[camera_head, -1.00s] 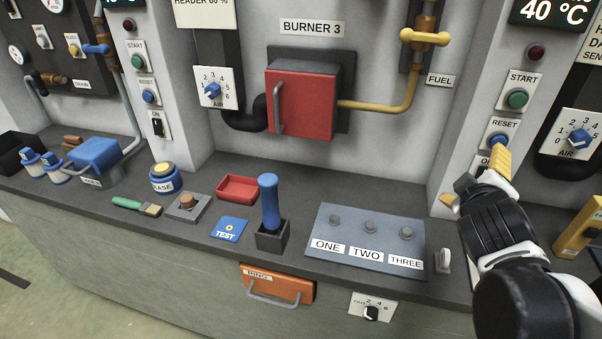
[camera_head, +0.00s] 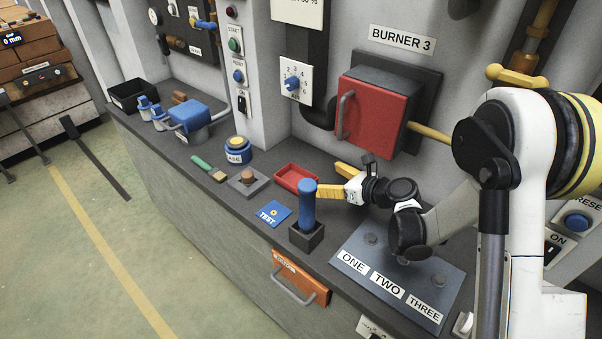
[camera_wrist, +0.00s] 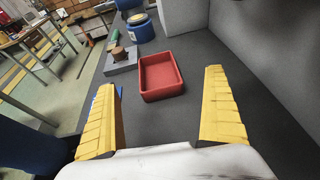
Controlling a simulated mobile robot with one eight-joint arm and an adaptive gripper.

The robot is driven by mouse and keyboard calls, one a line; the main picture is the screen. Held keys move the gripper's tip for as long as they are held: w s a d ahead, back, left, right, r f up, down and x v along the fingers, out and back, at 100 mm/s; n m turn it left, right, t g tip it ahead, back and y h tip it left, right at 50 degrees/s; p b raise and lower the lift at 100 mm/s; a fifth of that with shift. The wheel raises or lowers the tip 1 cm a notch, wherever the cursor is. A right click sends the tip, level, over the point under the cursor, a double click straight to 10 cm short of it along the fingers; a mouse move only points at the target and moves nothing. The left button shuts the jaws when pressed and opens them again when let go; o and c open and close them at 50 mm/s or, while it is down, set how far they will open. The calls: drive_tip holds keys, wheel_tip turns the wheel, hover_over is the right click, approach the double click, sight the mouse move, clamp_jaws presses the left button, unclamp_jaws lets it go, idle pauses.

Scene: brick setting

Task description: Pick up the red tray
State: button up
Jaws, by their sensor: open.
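The red tray (camera_head: 293,176) is a small, shallow, open box lying flat and empty on the dark counter, behind the blue-handled lever. It also shows in the wrist view (camera_wrist: 162,93), ahead of and between my fingers. My gripper (camera_head: 333,181) has yellow fingers, is open and empty, and stands just right of the tray. In the wrist view, my fingers (camera_wrist: 160,110) are spread wider than the tray, which lies beyond their tips. I see no contact with the tray.
The lever's blue handle (camera_head: 307,203) rises close in front of my gripper. The blue TEST card (camera_head: 272,214), a grey block with a brown knob (camera_head: 247,181) and the grease tin (camera_head: 238,150) sit near the tray. The red burner box (camera_head: 370,116) juts from the wall behind.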

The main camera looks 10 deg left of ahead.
sight(284, 173)
drive_tip(key=shift+s+a+f+n+g, duration=0.1)
drive_tip(key=shift+a+f+n+g, duration=0.05)
drive_tip(key=shift+f+n+g, duration=0.35)
drive_tip(key=shift+a+f, duration=0.3)
drive_tip(key=b+x, duration=0.1)
drive_tip(key=x, duration=0.4)
drive_tip(key=b+x, duration=0.2)
drive_tip(key=x, duration=0.3)
drive_tip(key=shift+w+r, duration=0.1)
drive_tip(key=shift+w, duration=0.1)
drive_tip(key=c, duration=1.5)
drive_tip(key=shift+r, duration=0.15)
